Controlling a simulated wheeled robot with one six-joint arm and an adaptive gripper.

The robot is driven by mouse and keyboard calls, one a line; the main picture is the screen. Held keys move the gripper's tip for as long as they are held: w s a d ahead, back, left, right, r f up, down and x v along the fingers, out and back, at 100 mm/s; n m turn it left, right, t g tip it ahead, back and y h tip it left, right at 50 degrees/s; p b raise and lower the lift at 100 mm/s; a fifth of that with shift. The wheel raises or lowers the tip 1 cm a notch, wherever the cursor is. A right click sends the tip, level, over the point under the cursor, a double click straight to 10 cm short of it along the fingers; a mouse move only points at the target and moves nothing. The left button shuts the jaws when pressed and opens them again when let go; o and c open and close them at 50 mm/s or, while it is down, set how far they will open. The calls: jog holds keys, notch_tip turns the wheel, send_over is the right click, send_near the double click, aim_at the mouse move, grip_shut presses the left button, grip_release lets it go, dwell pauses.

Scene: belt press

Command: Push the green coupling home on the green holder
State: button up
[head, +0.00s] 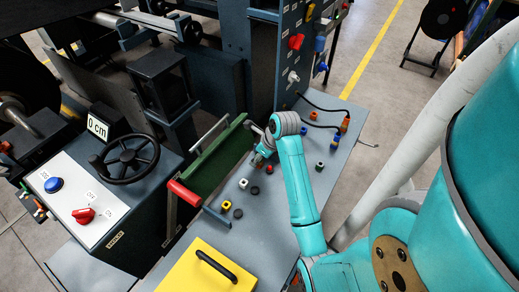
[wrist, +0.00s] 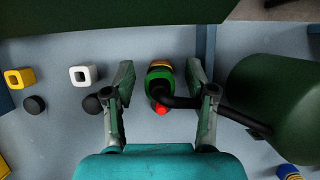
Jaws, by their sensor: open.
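The green coupling (wrist: 160,72), a green body with an orange band, shows between my fingers in the wrist view. A black hose curves from it to the right. In the head view it is small beside my fingertips and partly hidden by the arm. The green holder cannot be told apart from the coupling, so how far it is seated is unclear. My gripper (wrist: 162,98) is open, one finger on each side; contact is not visible. A red round knob (wrist: 162,109) lies just in front of the coupling, also visible in the head view (head: 269,168).
A white square holder (wrist: 83,75) and a yellow one (wrist: 19,78) stand left, each with a black knob. A large dark green rounded body (wrist: 280,100) is close on the right. The green trough with red handle (head: 184,194) borders the grey table (head: 210,232).

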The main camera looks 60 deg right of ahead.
grip_shut()
jog(key=shift+r, duration=0.2)
dwell(0.6)
jog(key=shift+r, duration=2.3)
